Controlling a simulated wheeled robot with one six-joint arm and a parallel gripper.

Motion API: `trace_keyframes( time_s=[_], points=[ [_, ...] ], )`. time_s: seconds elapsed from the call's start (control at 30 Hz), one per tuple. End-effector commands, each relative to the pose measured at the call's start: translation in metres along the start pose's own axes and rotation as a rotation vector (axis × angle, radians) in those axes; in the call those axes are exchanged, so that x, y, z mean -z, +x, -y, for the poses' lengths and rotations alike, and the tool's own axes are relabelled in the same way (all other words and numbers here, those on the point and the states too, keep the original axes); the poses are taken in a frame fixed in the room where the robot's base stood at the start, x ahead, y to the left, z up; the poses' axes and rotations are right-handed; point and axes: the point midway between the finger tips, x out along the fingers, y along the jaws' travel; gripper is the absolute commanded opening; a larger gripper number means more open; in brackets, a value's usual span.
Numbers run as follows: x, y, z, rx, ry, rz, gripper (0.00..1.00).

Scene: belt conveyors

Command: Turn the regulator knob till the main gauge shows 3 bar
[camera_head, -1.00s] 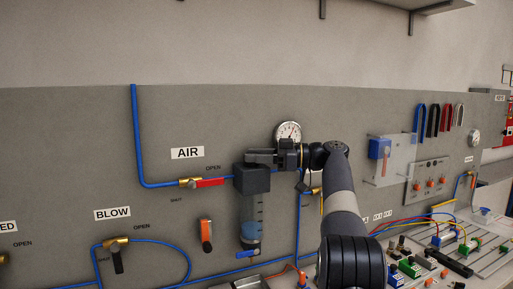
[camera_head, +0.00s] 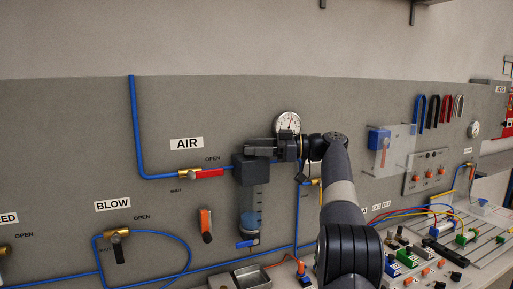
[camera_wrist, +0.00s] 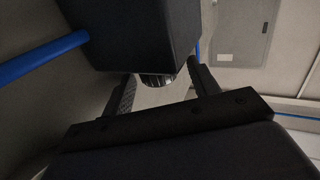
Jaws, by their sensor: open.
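The main gauge (camera_head: 288,121) is a round white dial on the grey panel. Its needle points roughly upward, but the scale is too small to read. The regulator is a dark block (camera_head: 251,169) with a clear bowl (camera_head: 250,208) below it. My gripper (camera_head: 257,149) is at the top of this block, just below and left of the gauge. In the wrist view the dark block (camera_wrist: 135,35) fills the top, and the ridged black knob (camera_wrist: 158,80) juts from it. My open gripper (camera_wrist: 164,90) has one finger on each side of the knob. Contact cannot be made out.
A blue air pipe (camera_head: 136,125) leads to a red-handled valve (camera_head: 207,173) left of the regulator. A metal tray (camera_head: 247,279) sits under the bowl. A clear plate (camera_head: 391,153) stands out from the panel at right.

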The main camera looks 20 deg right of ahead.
Motion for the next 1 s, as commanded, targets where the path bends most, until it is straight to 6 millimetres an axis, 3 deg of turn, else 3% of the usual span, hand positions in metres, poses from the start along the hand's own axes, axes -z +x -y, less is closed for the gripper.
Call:
trace_keyframes(
  time_s=[0.17,0.63,1.0],
  points=[
    [0.0,-0.01,0.0,-0.002,0.0,0.0,0.57],
    [0.001,-0.095,-0.001,-0.002,0.001,0.0,0.57],
    [-0.001,-0.108,0.0,0.0,0.0,0.0,0.57]
  ],
)
